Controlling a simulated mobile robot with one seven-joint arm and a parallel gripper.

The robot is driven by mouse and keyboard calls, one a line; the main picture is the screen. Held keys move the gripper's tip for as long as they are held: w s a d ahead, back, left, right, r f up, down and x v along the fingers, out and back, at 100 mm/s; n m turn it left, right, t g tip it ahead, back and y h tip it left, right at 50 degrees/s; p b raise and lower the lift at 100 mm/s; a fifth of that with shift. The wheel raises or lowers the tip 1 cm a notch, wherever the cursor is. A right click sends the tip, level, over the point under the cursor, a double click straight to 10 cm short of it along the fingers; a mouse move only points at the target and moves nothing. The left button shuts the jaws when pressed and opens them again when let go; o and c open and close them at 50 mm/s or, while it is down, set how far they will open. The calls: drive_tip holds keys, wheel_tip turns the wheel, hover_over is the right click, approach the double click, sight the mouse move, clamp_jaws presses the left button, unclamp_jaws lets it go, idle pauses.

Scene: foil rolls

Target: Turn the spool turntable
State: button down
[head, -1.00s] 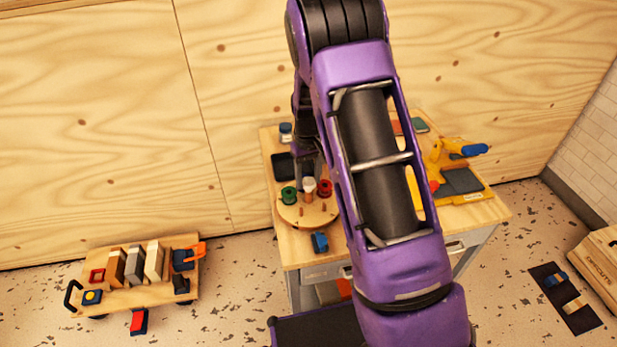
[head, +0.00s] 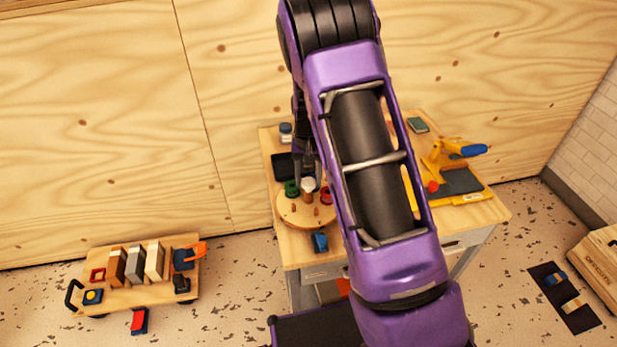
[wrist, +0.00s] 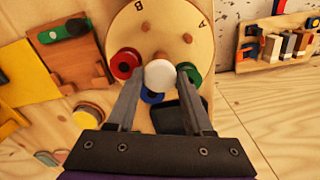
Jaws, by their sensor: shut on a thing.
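The spool turntable (head: 291,211) is a round wooden disc on the workbench; in the wrist view its face (wrist: 165,17) bears the letters A and B and wooden pegs. A white-topped post (wrist: 160,75) stands up from it. My gripper (wrist: 161,76) is shut on this post; in the head view my gripper (head: 308,180) comes down onto it from above. A green spool (head: 291,188) is left of the post and a red spool (head: 327,196) right of it. A blue spool (wrist: 152,97) shows partly between my fingers in the wrist view.
A blue block (head: 320,242) lies by the disc's front edge. A black tray (head: 283,166) and a jar (head: 286,132) are behind it. A yellow tool stand (head: 470,192) is at the bench's right. A wooden cart (head: 130,278) stands on the floor at left.

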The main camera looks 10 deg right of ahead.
drive_tip(key=shift+m, duration=1)
drive_tip(key=shift+c, duration=1.4)
unclamp_jaws()
wheel_tip(320, 180, up, 18)
drive_tip(key=p, duration=0.1)
drive_tip(key=shift+f+p, duration=0.25)
drive_tip(key=shift+p, duration=0.15)
